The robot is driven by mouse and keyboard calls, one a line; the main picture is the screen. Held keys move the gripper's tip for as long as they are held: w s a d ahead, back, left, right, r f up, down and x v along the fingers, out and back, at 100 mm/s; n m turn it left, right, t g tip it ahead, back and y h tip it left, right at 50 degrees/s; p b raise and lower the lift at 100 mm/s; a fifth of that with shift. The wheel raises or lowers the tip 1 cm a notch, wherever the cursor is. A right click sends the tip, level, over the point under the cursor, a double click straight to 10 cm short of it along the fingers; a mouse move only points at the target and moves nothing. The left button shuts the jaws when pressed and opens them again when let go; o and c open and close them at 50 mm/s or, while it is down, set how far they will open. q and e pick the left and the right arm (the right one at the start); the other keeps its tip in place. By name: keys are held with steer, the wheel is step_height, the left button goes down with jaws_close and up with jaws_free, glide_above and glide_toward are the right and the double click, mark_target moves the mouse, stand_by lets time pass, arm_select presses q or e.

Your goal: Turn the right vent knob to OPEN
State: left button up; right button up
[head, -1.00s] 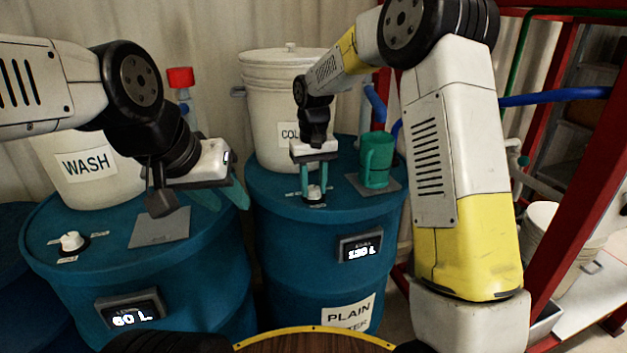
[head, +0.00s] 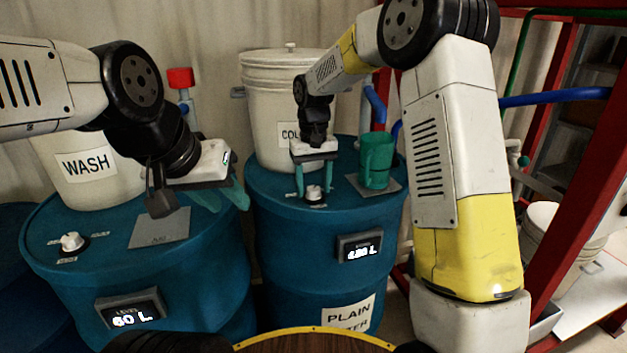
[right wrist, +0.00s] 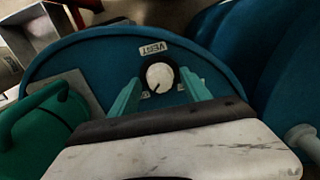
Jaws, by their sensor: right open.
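The right vent knob (head: 313,192) is a small white dial on top of the right blue drum (head: 270,200). In the right wrist view the knob (right wrist: 159,77) has a dark pointer mark towards the lower left. A VENT label (right wrist: 153,48) reads upside down above it; the lower labels are partly hidden. My right gripper (head: 313,188) is open, its teal fingers on either side of the knob with gaps between. My left gripper (head: 222,200) is above the left drum (head: 200,270), near a dark grey hanging piece (head: 160,203); whether its fingers are open is unclear.
A green mug (head: 376,160) stands on a grey plate right of the knob. A white COLD-type bucket (head: 262,110) stands behind, and a WASH bucket (head: 88,165) on the left drum. Another white knob (head: 72,241) sits there. A red frame (head: 570,200) is at right.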

mark_target(314, 188)
step_height(314, 188, up, 8)
steer(key=shift+f, duration=0.15)
stand_by(0.4)
